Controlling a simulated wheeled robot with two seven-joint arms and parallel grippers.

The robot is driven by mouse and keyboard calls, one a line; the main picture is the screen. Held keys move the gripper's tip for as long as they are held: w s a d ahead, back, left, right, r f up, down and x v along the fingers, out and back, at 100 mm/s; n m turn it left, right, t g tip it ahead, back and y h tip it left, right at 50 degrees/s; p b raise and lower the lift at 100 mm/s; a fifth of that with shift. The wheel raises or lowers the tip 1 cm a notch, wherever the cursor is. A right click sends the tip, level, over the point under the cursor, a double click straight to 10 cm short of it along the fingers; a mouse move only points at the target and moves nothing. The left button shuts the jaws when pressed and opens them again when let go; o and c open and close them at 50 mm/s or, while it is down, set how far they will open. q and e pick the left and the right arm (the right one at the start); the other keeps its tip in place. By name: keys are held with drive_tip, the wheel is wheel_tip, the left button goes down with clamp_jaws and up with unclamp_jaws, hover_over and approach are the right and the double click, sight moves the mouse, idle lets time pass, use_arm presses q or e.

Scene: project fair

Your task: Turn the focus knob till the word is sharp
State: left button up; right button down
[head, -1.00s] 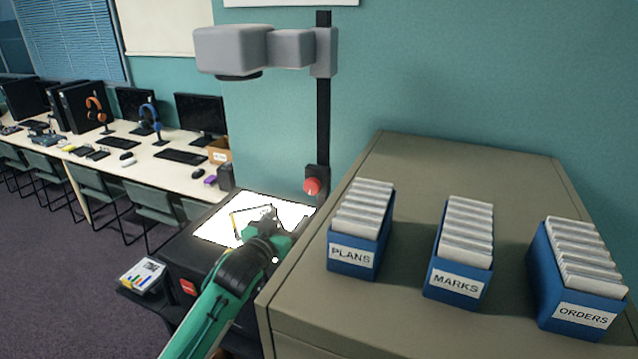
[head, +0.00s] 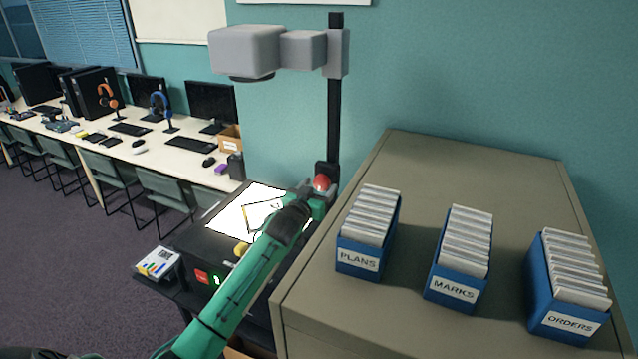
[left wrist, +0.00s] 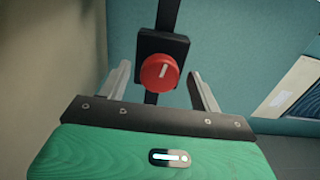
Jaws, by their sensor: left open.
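The red focus knob (head: 322,183) sits on a black block at the foot of the overhead projector's post (head: 334,110). In the left wrist view the knob (left wrist: 159,72) faces me, with a pale pointer line standing nearly upright, tilted slightly right. My left gripper (left wrist: 163,85) is open, one finger on each side of the knob, with gaps between fingers and knob. In the head view my left gripper (head: 312,192) is at the knob and partly covers it. No projected word shows. My right gripper is not in view.
A cabinet (head: 480,160) stands close on the right, with three blue card boxes, PLANS (head: 358,259), MARKS (head: 452,288) and ORDERS (head: 570,323). The projector head (head: 246,50) hangs above the stage. A computer desk (head: 110,150) runs along the left wall.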

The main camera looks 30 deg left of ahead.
use_arm(q)
drive_tip(key=shift+w, duration=0.4)
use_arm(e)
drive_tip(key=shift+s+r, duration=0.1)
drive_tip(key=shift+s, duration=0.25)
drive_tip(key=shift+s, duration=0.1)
use_arm(q)
drive_tip(key=c, duration=1)
drive_tip(key=n, duration=0.5)
drive_tip(key=shift+n, duration=0.4)
drive_tip(key=o, duration=1)
